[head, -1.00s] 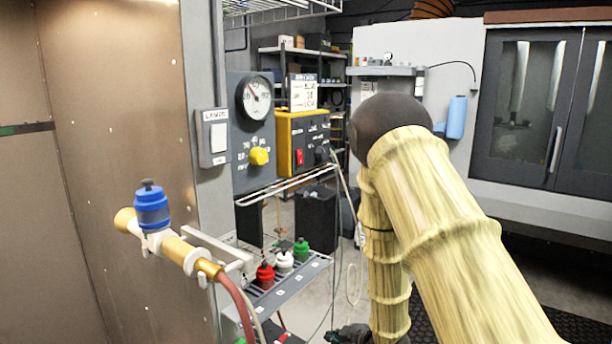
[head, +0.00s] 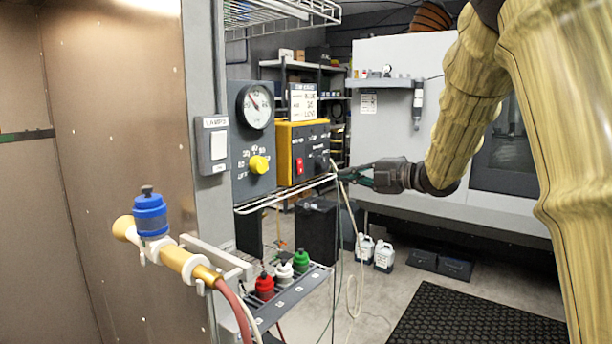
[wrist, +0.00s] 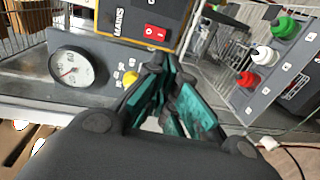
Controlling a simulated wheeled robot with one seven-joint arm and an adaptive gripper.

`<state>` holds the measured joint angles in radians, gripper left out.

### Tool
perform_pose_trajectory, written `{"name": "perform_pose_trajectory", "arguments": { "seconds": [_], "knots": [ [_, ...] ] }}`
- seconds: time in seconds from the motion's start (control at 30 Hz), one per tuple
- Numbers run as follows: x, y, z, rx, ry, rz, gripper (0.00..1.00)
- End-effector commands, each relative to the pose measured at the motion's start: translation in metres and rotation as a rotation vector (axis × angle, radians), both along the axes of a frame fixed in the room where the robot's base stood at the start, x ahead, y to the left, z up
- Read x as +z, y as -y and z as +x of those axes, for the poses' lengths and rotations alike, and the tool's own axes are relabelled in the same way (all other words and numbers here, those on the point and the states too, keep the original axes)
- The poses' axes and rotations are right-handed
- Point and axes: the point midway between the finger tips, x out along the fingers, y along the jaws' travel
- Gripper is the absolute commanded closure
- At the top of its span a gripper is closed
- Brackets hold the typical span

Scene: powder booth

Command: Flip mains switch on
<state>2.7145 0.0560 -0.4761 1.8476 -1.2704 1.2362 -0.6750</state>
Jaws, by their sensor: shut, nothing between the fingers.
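The mains switch (head: 300,165) is a red rocker on the dark front of a yellow-edged control box (head: 283,150). In the wrist view the red rocker (wrist: 155,32) shows near the top, beside the "MAINS" lettering. Which way the rocker is tipped is too small to tell. My gripper (head: 345,174) is to the right of the box in the head view, pointing left toward it. In the wrist view its teal-padded fingers (wrist: 165,95) are shut and empty, below the switch in the picture and apart from it.
A gauge (head: 255,105) and yellow knob (head: 259,165) sit on the grey panel left of the box. A wire shelf (head: 285,193) runs below. Red, white and green-capped bottles (head: 284,272) stand on a lower rack. A hanging cable (head: 350,230) passes near my gripper.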

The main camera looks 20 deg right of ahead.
Motion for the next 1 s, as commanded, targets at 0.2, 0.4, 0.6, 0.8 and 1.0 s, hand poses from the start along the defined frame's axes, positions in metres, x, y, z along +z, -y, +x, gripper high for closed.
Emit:
{"name": "perform_pose_trajectory", "arguments": {
  "seconds": [0.2,0.4,0.6,0.8,1.0],
  "knots": [
    [0.000,0.000,0.000,0.000,0.001,-0.001,1.00],
    [0.000,-0.002,0.003,0.000,-0.001,-0.001,1.00],
    [-0.001,-0.017,0.022,0.001,-0.002,0.000,1.00],
    [-0.005,-0.037,0.048,0.001,-0.002,-0.001,1.00],
    [-0.009,-0.057,0.073,0.001,-0.003,0.000,1.00]
  ]
}}
